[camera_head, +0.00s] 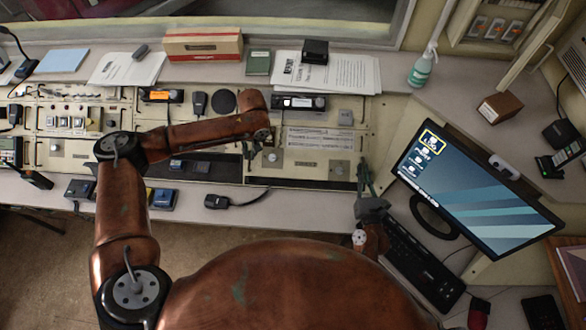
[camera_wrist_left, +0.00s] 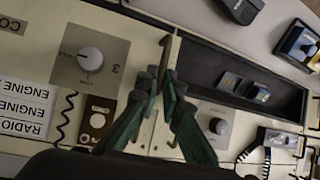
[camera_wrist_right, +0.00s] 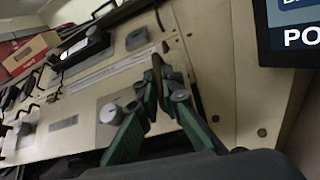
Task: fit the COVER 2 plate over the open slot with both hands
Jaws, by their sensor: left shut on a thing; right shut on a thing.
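A beige plate (camera_head: 306,172) lies level with the console, with a round knob near each end and a small label between them. The left wrist view shows the letters "CO" on that label (camera_wrist_left: 12,25). My left gripper (camera_wrist_left: 165,85) is shut on the plate's left end; the forearm partly hides it in the head view. My right gripper (camera_wrist_right: 160,88) is shut on the plate's right end, also seen in the head view (camera_head: 363,172). The dark open slot (camera_head: 225,168) shows left of the plate, and a dark strip runs along its near edge. Whether the plate touches the console is unclear.
Small blue and grey modules (camera_head: 200,167) sit in the slot. A handset (camera_head: 216,201) with a cord lies on the near ledge. A monitor (camera_head: 470,185) and keyboard (camera_head: 422,265) stand close right of my right gripper. Radios (camera_head: 298,102) and papers line the back.

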